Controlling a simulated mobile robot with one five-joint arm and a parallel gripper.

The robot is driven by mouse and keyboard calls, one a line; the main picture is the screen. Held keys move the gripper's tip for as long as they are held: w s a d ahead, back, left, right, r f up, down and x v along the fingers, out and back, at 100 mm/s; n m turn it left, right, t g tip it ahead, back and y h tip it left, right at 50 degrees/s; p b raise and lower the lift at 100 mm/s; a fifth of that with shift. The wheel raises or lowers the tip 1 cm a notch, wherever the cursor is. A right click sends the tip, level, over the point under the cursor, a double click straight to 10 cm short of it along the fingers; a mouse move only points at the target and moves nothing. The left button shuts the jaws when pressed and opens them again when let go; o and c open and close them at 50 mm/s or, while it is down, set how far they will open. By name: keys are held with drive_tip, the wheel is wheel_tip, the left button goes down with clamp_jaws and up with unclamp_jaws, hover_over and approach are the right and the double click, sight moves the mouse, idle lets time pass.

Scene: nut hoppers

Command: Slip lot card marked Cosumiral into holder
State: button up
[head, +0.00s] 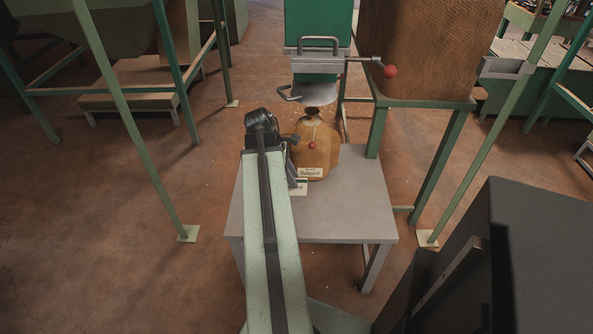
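A pale card (310,172) with dark lettering shows low at the sack's front; the word is too small to read surely, but does not look like Cosumiral. A small white and green piece (301,188) lies just below it, partly hidden. My gripper (297,184) is beside the sack's left side, mostly hidden behind my arm; its fingers are not clear. I cannot identify a card marked Cosumiral or surely tell which thing is the holder.
A green hopper with a metal spout (318,92) and a red-knobbed lever (390,71) hangs above the sack. Green posts stand left and right. A grey bracket (503,68) is on the right post. A dark cabinet (540,255) fills the lower right. The table's right side is clear.

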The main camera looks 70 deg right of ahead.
drive_tip(key=p+v, duration=0.9)
drive_tip(key=v, duration=0.2)
drive_tip(key=shift+w+a, duration=0.1)
drive_tip(key=shift+w, duration=0.05)
